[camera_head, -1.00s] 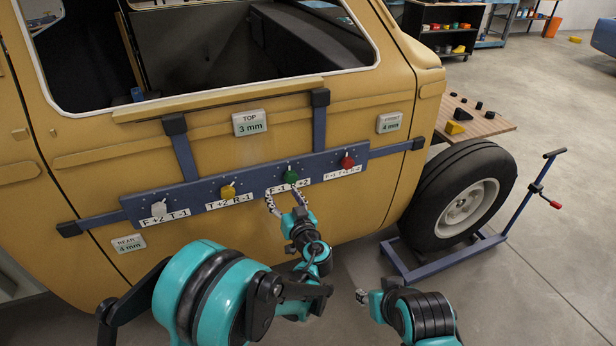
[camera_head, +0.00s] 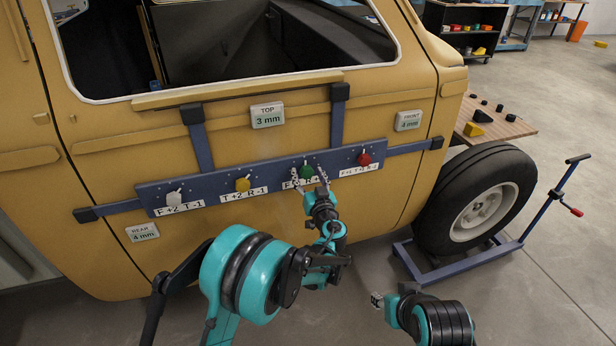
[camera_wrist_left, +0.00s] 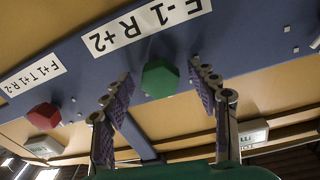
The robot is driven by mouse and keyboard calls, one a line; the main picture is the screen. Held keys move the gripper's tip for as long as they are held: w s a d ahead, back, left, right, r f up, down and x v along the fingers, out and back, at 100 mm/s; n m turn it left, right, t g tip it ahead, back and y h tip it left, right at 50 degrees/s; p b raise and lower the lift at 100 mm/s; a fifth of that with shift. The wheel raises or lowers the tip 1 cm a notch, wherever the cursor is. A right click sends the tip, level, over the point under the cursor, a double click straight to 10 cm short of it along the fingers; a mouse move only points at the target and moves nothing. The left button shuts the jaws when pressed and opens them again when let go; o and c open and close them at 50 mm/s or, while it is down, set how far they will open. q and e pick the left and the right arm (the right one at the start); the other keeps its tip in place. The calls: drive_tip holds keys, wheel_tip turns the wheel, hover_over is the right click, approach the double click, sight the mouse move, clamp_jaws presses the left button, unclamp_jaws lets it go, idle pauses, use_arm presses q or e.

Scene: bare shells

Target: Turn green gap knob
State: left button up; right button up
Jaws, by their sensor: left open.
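The green knob (camera_head: 307,172) is on the blue bar across the yellow door, above a label reading F-1 R+2. It also shows in the left wrist view (camera_wrist_left: 160,79), with an angular outline. My left gripper (camera_head: 310,179) is open around the knob, one finger on each side. In the left wrist view its fingers (camera_wrist_left: 160,74) flank the knob with visible gaps, so they do not appear to touch it; how deep they reach is hard to tell. The fingers partly cover the label in the head view. My right gripper (camera_head: 376,300) is low, away from the bar; its jaws are too small to judge.
On the blue bar (camera_head: 215,192) are a white knob (camera_head: 173,198), a yellow knob (camera_head: 242,184) and a red knob (camera_head: 364,158). Displays read top 3 mm (camera_head: 267,115), front 4 mm (camera_head: 408,121) and rear 4 mm (camera_head: 142,232). A wheel stand (camera_head: 440,266) stands right.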

use_arm(q)
drive_tip(key=c, duration=1.1)
drive_tip(key=m, duration=0.8)
drive_tip(key=shift+m, duration=0.4)
